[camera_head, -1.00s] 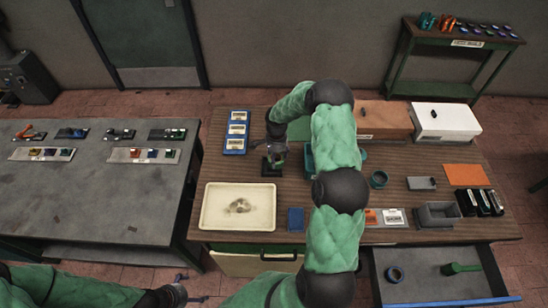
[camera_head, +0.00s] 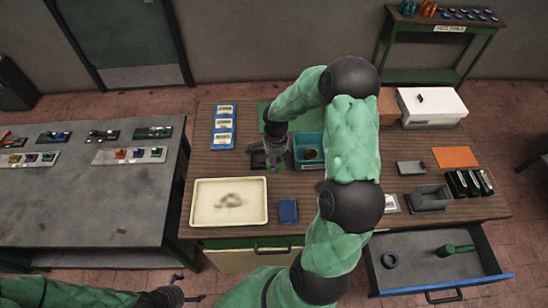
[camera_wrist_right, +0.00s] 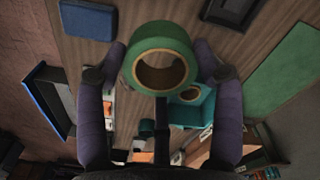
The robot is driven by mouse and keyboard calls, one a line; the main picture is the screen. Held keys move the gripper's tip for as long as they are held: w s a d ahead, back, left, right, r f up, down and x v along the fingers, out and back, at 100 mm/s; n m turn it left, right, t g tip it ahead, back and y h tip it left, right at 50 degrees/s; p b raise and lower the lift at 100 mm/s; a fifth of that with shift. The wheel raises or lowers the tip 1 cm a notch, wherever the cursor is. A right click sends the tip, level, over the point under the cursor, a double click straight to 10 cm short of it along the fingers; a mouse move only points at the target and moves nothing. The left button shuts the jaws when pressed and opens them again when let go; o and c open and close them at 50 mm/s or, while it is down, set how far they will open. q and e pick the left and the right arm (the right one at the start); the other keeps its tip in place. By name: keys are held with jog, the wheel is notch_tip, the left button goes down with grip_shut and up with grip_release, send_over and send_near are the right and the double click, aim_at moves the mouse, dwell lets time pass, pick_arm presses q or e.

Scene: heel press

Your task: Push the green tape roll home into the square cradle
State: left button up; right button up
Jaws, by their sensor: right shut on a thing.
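The green tape roll (camera_wrist_right: 162,58) is a ring with a tan core. In the right wrist view it sits between the two purple fingers of my right gripper (camera_wrist_right: 162,62), which is shut on it. In the head view my right gripper (camera_head: 276,163) is low over the wooden table, just right of a black square cradle (camera_head: 258,161). The cradle shows partly at the top of the wrist view (camera_wrist_right: 232,10); the roll appears apart from it. My left gripper (camera_head: 187,288) is at the lower left, away from the table, its fingers apart and empty.
A teal bin (camera_head: 309,165) with a roll inside stands right of my right gripper. A cream tray (camera_head: 205,215), a blue box (camera_head: 288,211) and blue-framed cards (camera_head: 223,126) lie nearby. An open drawer (camera_head: 420,262) juts out at the front right.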

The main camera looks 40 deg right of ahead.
jog(key=w+d+f+n+p, duration=0.1)
jog(key=w+n, duration=0.1)
jog(key=w, duration=0.1)
jog(key=w+d+f+n+p, duration=0.1)
jog(key=w+n+p, duration=0.1)
jog(key=w+n, duration=0.1)
jog(key=w+d+f+n+p, duration=0.1)
jog(key=w+n, duration=0.2)
jog(key=w, duration=0.2)
jog(key=shift+w+d+p, duration=0.15)
jog(key=shift+w+p, duration=0.1)
jog(key=shift+p, duration=0.1)
jog(key=shift+n, duration=0.6)
jog(key=shift+w+d+f+b, duration=0.15)
jog(key=shift+w+f, duration=0.1)
jog(key=shift+f, duration=0.75)
jog(key=shift+w+a+f+b, duration=0.1)
jog(key=shift+w+f+b, duration=0.15)
jog(key=shift+f, duration=0.75)
jog(key=shift+w+d+f+b, duration=0.1)
jog(key=shift+w+f, duration=0.2)
jog(key=shift+f, duration=0.7)
jog(key=shift+f+b, duration=0.2)
jog(key=shift+b, duration=0.35)
jog(key=shift+f, duration=0.15)
jog(key=shift+f+b, duration=0.65)
jog(key=shift+b, duration=0.25)
jog(key=shift+f, duration=0.1)
